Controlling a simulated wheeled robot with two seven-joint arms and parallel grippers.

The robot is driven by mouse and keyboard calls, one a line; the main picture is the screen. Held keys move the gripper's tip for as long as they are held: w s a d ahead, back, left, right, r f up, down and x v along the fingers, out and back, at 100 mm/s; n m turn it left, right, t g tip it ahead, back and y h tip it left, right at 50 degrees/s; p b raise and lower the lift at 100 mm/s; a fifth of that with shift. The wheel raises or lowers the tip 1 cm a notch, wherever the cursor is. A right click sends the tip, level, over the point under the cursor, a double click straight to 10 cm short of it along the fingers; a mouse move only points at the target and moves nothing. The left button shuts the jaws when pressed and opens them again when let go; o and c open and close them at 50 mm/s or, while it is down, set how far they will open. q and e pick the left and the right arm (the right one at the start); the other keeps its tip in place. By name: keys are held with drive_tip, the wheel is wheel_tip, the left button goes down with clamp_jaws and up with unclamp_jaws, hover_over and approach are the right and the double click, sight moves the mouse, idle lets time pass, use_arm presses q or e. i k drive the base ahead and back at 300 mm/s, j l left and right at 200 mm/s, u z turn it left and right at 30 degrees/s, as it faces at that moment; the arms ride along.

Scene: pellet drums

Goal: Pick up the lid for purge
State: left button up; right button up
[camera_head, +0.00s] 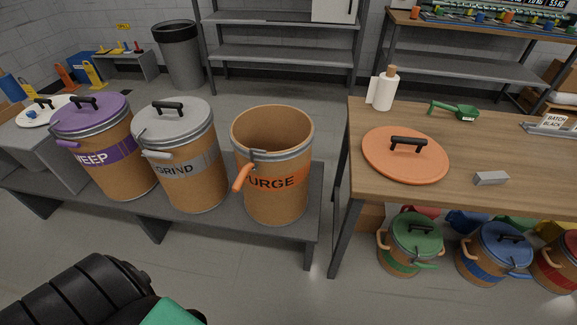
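The orange lid (380,161) lies flat on the wooden table (468,142), with its black handle (408,145) on top. The purge drum (277,199) stands open on the low grey bench, left of the table. It is tan with an orange label, of which "URGE" can be read, and an orange lever on its clamp ring. One of my arms shows at the bottom left, but no gripper fingers are in view.
The grind drum (182,168) with a grey lid and the keep drum (108,150) with a purple lid stand left of the purge drum. A white bottle (384,91), green scoop (457,111) and small grey block (491,178) are around the lid. Lidded pails (411,246) stand under the table.

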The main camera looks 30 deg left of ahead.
sight(403, 154)
drive_tip(key=i+l+z, duration=0.1)
drive_tip(key=z, duration=0.3)
drive_tip(key=i+z, duration=0.25)
drive_tip(key=z, duration=0.15)
drive_tip(key=i+z, duration=0.15)
drive_tip(key=z, duration=0.25)
